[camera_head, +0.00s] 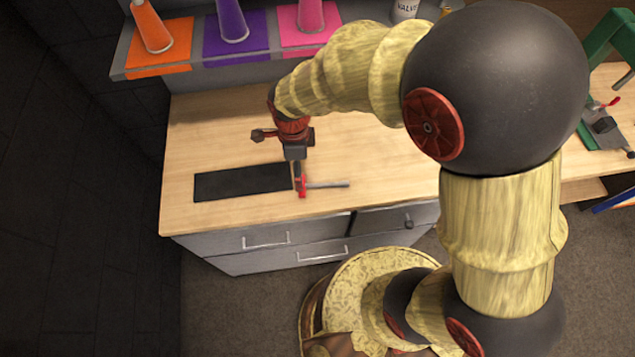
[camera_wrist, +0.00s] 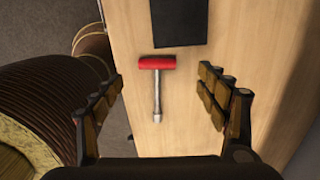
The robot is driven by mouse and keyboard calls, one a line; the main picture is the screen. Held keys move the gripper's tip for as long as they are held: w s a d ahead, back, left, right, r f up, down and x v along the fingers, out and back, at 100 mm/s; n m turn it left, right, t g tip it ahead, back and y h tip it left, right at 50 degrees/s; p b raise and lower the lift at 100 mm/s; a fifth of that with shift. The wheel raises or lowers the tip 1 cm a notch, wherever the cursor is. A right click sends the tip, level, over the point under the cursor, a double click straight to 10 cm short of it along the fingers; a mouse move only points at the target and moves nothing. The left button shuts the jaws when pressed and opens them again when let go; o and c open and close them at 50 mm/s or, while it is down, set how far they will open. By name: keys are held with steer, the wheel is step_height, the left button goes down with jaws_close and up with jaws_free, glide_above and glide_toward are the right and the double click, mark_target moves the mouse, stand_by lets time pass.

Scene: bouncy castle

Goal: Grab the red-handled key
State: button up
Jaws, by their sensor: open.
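The red-handled key (camera_wrist: 157,63) lies on the wooden worktop, with a red crosspiece at one end and a grey metal shaft. In the head view the key (camera_head: 328,184) lies near the worktop's front edge, just right of the dark mat. My gripper (camera_head: 299,182) is over the red end in the head view. In the wrist view my gripper (camera_wrist: 162,90) is open, with one finger on each side of the key and apart from it. Nothing is between the fingers' pads in contact.
A dark flat mat (camera_head: 240,182) lies on the worktop (camera_head: 205,125). Orange, purple and pink cones (camera_head: 232,20) stand on a shelf behind. Grey drawers (camera_head: 265,240) are below the front edge. A green-framed device (camera_head: 603,128) stands at the right. The worktop's left side is clear.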

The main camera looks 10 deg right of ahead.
mark_target(324, 185)
steer(key=f, duration=0.3)
steer(key=shift+s+a+m, duration=0.1)
steer(key=shift+a+m, duration=0.15)
steer(key=shift+m, duration=0.15)
step_height(324, 185, down, 6)
steer(key=shift+s+d+r+b, duration=0.1)
steer(key=shift+d+b, duration=0.05)
steer(key=shift+b, duration=0.85)
steer(key=shift+c, duration=1)
steer(key=c, duration=1.1)
